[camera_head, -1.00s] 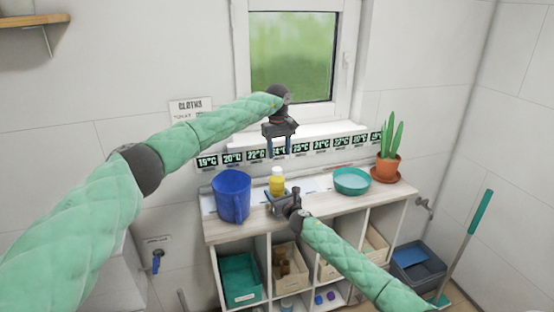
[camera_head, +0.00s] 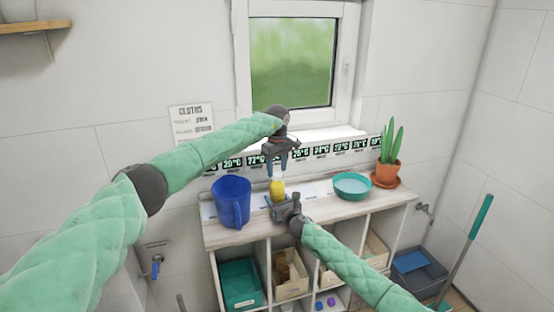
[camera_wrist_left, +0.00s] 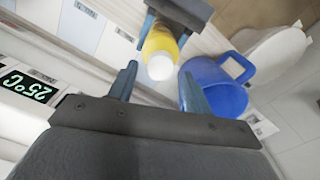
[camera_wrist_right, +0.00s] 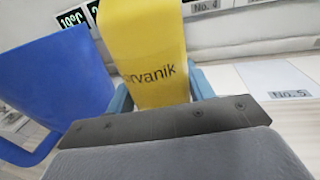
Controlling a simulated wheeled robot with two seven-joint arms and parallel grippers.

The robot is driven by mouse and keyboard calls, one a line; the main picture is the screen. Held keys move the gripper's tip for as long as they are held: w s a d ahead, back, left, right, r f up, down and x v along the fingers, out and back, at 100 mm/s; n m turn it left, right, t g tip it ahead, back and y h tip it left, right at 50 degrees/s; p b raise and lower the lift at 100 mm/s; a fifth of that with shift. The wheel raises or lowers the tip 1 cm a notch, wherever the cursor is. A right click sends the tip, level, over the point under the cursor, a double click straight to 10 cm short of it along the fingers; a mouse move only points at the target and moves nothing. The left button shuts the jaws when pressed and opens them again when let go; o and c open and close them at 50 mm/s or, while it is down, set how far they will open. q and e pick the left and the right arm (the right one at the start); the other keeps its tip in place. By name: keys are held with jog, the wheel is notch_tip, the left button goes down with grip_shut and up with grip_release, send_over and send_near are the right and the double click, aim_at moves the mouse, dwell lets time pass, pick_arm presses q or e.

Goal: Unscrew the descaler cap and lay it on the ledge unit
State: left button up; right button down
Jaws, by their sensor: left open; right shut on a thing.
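The descaler is a yellow bottle (camera_head: 277,189) standing upright on the wooden top of the ledge unit (camera_head: 232,236); its label ends in "rvanik" in the right wrist view (camera_wrist_right: 143,50). Its white cap (camera_wrist_left: 160,66) is on the bottle in the left wrist view. My right gripper (camera_head: 280,207) is shut on the lower part of the bottle, one finger on each side. My left gripper (camera_head: 277,172) is open, pointing down just above the cap; in the left wrist view its fingers (camera_wrist_left: 158,88) stand apart on either side of the cap without visible contact.
A blue jug (camera_head: 231,202) stands left of the bottle and a teal bowl (camera_head: 352,185) to the right. Temperature signs (camera_head: 321,151) line the wall below the window sill. Bins fill the shelves below.

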pick_arm(q)
jog(key=shift+f, duration=1.1)
jog(key=c, duration=1)
jog(key=n, duration=0.4)
jog(key=shift+n, duration=0.4)
jog(key=n, duration=0.4)
jog(key=shift+r, duration=0.1)
jog(key=n, duration=0.8)
jog(key=shift+n, duration=0.3)
jog(key=n, duration=0.5)
pick_arm(e)
jog(key=shift+a, duration=0.1)
pick_arm(q)
jog(key=n, duration=0.4)
jog(key=shift+n, duration=0.3)
jog(key=n, duration=0.9)
jog(key=shift+r, duration=0.45)
